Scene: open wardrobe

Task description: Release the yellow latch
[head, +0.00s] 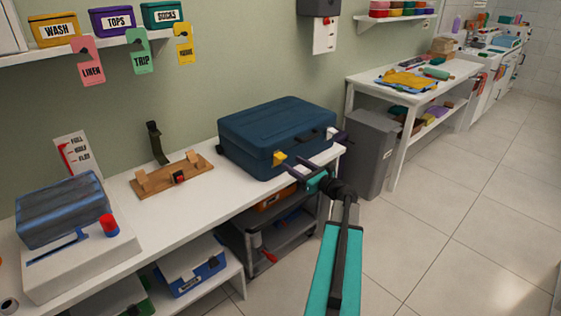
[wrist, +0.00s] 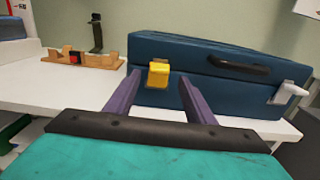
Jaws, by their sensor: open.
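The yellow latch (head: 279,158) is on the front face of a closed dark blue suitcase (head: 270,128), near its left end. My gripper (head: 316,156) is open and empty in front of the suitcase. The wrist view shows the finger tips on either side of the latch; I cannot tell how much depth separates them from it.
The suitcase lies on a white bench (head: 205,185). A black handle (wrist: 240,68) is between the latches. A wooden fixture (head: 172,175) stands to the left. A grey bin (head: 372,150) is to the right, and a cart (head: 285,235) stands below. The floor in front is clear.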

